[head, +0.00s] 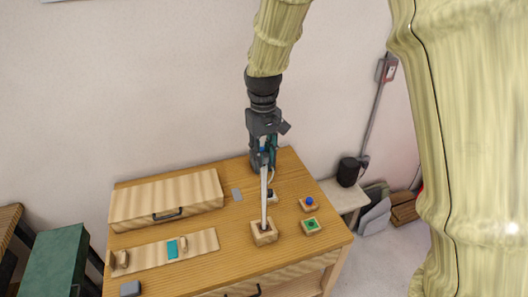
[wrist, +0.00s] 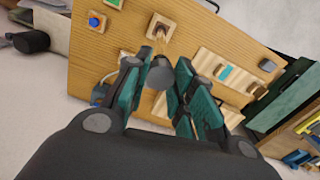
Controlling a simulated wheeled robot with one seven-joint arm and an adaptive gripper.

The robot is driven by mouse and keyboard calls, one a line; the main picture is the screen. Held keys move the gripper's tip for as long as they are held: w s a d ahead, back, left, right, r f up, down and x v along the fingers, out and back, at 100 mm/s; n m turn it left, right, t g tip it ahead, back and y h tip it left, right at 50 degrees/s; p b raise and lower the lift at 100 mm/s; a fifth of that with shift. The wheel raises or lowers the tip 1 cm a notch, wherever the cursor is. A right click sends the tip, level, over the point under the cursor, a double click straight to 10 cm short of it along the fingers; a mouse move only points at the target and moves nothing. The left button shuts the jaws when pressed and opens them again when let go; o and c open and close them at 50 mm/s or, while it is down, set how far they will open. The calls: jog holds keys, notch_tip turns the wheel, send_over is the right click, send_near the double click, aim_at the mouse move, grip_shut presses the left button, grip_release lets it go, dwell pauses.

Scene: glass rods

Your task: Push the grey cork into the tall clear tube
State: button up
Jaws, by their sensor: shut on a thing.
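The tall clear tube (head: 264,198) stands upright in a square wooden block (head: 264,238), which also shows in the wrist view (wrist: 160,24). My gripper (head: 263,160) is above the table at the top end of the tube. In the wrist view its teal fingers are shut on the grey cork (wrist: 160,74), which sits between the fingertips. The cork is in line with the tube's block in that view. The fingers hide the cork in the head view, and I cannot tell whether it touches or enters the tube.
Small blocks with a blue piece (head: 309,202) and a green piece (head: 311,224) stand right of the tube. A pale block (head: 272,195) is close behind it. A wooden box (head: 165,200) and a long board (head: 200,241) lie left. The front right tabletop is clear.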

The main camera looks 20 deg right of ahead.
aim_at(264, 155)
jog(key=shift+f+b, duration=0.35)
jog(key=shift+f, duration=0.65)
dwell(0.3)
jog(key=o, duration=0.4)
jog(key=shift+o, duration=0.2)
jog(key=shift+r+p, duration=0.5)
jog(key=shift+r, duration=5.05)
